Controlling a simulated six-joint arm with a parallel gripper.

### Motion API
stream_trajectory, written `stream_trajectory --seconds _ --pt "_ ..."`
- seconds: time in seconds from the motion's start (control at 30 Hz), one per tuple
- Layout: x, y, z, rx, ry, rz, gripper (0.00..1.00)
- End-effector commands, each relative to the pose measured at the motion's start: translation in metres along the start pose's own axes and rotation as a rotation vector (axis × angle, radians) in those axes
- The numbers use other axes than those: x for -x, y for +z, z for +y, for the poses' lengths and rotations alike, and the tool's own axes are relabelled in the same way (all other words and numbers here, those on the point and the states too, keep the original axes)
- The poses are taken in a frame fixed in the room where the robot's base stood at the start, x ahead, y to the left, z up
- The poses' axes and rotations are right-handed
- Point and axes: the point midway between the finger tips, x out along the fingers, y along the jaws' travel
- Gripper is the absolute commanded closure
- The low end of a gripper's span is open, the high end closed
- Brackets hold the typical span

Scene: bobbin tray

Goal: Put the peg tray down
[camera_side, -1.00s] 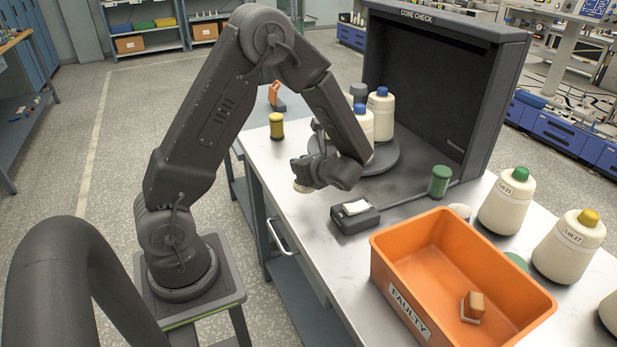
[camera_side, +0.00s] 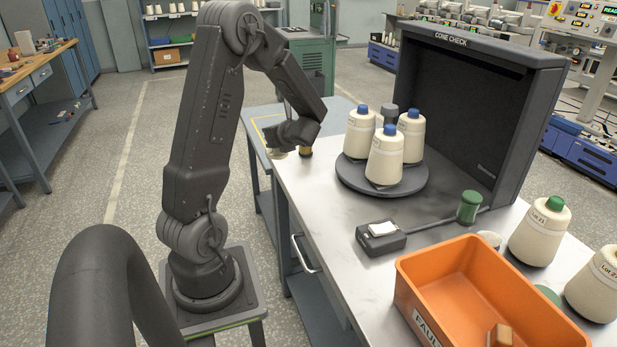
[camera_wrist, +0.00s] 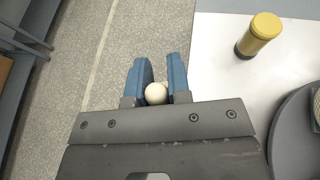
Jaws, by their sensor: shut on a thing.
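My gripper (camera_side: 280,146) is at the far left end of the white bench, beside the bench's edge. In the wrist view its two blue fingers (camera_wrist: 158,66) are shut on a small cream round thing (camera_wrist: 157,94), with floor seen past them. In the side view a pale, flat-looking end of a thing (camera_side: 277,154) shows under the gripper. The rest of what I hold is hidden by my gripper. I cannot make out a peg tray in either view.
A yellow-and-black cylinder (camera_wrist: 260,34) stands on the bench (camera_side: 322,215) near my gripper. A dark turntable (camera_side: 352,183) carries three cream cones before a dark booth (camera_side: 455,100). A blue-grey table (camera_side: 262,118) with a yellow outline adjoins the far end. An orange bin (camera_side: 425,282) stands nearer.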

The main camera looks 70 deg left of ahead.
Motion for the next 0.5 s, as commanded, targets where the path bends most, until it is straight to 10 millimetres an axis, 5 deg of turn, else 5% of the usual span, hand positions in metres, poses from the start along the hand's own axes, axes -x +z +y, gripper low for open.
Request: stream_trajectory --seconds 0.1,0.23,0.5 --pt "-0.028 0.013 0.003 0.005 0.019 -0.004 1.00" --pt "-0.039 0.013 -0.002 0.003 0.022 -0.005 1.00" --pt "-0.031 -0.025 -0.051 0.000 0.019 -0.005 1.00"
